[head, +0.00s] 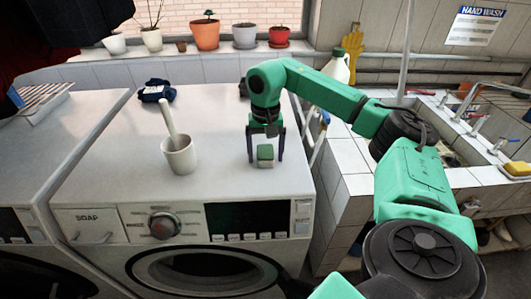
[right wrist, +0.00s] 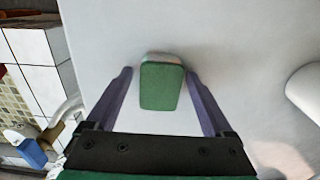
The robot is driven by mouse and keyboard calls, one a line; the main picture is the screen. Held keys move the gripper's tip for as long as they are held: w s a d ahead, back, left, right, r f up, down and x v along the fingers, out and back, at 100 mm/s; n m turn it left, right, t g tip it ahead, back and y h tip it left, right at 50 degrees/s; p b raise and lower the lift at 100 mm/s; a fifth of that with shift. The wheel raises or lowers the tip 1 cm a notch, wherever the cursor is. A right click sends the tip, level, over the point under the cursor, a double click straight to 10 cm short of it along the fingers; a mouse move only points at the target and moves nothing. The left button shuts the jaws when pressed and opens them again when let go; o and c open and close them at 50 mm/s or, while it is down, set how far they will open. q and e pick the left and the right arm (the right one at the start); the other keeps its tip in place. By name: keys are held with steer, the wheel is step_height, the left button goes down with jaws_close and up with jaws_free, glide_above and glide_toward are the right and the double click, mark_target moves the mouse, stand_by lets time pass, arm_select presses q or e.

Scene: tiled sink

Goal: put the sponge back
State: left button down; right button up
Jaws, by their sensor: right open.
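The sponge (head: 265,154), a small block with a green face and a pale layer, sits on top of the washing machine (head: 215,185), near its front right. My right gripper (head: 266,159) points down over it with its fingers apart, one on each side. In the right wrist view the sponge (right wrist: 161,85) lies between the two purple fingers (right wrist: 158,74), with a visible gap on both sides. The gripper is open and holds nothing. My left gripper is not in view.
A white mortar with a pestle (head: 180,155) stands left of the sponge. A dark blue cloth (head: 156,91) lies at the back. The tiled sink (head: 350,182) is to the right, with a yellow block (head: 518,168) on its far right edge. Potted plants (head: 205,36) line the sill.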

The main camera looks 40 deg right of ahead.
mark_target(265, 151)
steer(key=shift+r, duration=0.1)
step_height(265, 151, up, 7)
steer(key=shift+w+f, duration=0.1)
steer(key=shift+w, duration=0.05)
step_height(265, 151, up, 5)
steer(key=shift+r+p, duration=0.15)
steer(key=shift+p, duration=0.75)
